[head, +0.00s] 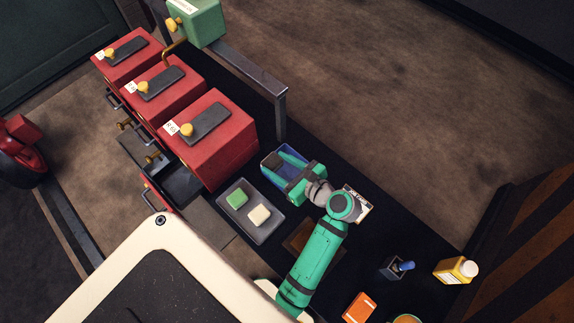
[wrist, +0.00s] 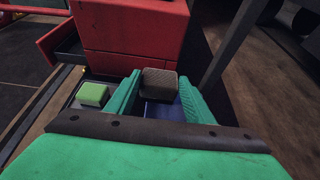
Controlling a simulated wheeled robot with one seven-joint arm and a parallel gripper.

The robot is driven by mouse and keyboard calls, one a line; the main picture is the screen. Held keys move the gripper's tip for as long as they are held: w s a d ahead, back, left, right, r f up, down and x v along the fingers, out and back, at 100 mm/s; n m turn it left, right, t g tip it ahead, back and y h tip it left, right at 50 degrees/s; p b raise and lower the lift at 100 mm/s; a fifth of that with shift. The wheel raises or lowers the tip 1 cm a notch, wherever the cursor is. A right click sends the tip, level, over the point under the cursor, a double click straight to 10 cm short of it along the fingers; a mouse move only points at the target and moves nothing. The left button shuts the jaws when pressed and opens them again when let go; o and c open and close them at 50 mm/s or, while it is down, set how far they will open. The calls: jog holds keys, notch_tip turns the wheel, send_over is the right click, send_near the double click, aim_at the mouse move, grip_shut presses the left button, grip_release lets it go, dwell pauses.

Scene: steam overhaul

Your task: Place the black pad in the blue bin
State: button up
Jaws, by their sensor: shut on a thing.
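My gripper (head: 281,165) is over the blue bin (head: 268,178), which shows around and between its teal fingers in the head view. In the wrist view my gripper (wrist: 160,88) is shut on the dark pad (wrist: 159,80), held between the fingertips. The pad looks brownish black there. The blue floor of the bin (wrist: 164,111) shows below and nearer than the pad. I cannot tell how high the pad is above the bin floor. The pad is not clear in the head view.
A grey tray (head: 262,232) with a green block (head: 237,199) and a cream block (head: 259,216) lies left of my arm. Red cabinets (head: 215,145) and a metal rail (head: 281,115) stand close to the bin.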

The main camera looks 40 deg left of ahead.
jog(key=w+f, duration=0.1)
jog(key=f, duration=0.1)
jog(key=w+f, duration=0.3)
jog(key=shift+w+a+f, duration=0.2)
jog(key=shift+w+f, duration=0.05)
jog(key=shift+f, duration=0.15)
jog(key=shift+w+f, duration=0.1)
jog(key=shift+f, duration=1.45)
jog(key=shift+f, duration=0.1)
jog(key=o, duration=0.9)
jog(key=shift+c, duration=0.2)
jog(key=v, duration=1.2)
